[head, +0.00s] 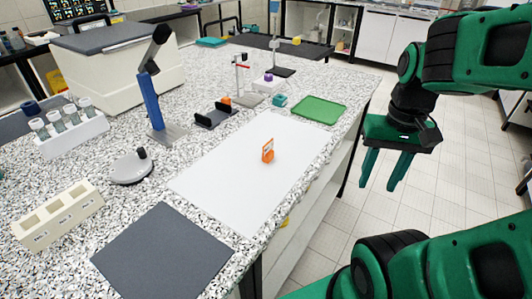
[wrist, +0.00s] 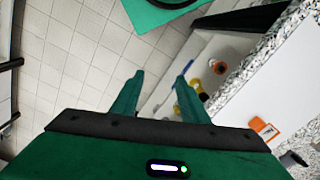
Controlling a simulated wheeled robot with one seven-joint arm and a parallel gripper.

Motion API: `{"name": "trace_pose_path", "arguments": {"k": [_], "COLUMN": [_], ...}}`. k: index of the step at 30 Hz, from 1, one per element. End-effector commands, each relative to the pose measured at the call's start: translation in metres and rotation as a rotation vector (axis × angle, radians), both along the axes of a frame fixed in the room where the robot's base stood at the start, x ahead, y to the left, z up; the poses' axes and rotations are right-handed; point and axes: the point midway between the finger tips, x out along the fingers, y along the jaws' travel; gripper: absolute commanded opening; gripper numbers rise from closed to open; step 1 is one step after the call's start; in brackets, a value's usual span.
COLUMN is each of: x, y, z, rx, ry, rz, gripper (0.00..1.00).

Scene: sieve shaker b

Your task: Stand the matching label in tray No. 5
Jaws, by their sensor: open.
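A small orange label holder with a white face (head: 268,151) stands upright on the white mat (head: 225,180) on the bench; its number is too small to read. It also shows at the right of the wrist view (wrist: 264,128). A cream block with three square wells (head: 58,215) stands at the bench's left, with dark "No." markings on its front that I cannot read clearly. I cannot tell which tray is No. 5. My gripper (head: 378,187) is open and empty, pointing down over the floor to the right of the bench, apart from the label.
A dark grey mat (head: 163,255) lies at the front. A grey round device (head: 132,168), a blue stand (head: 155,100), a tube rack (head: 72,133) and a green tray (head: 320,110) stand around the white mat. Floor to the right is clear.

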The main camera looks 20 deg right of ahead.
Motion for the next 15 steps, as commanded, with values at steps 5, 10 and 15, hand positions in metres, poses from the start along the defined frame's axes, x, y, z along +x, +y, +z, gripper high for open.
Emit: {"name": "trace_pose_path", "arguments": {"k": [5, 10, 15], "x": [0.064, 0.14, 0.197], "y": [0.018, 0.063, 0.114], "z": [0.026, 0.051, 0.067], "rx": [0.006, 0.028, 0.054], "ry": [0.009, 0.028, 0.055], "rz": [-0.094, -0.21, -0.307], "gripper": [0.41, 0.41, 0.41]}}
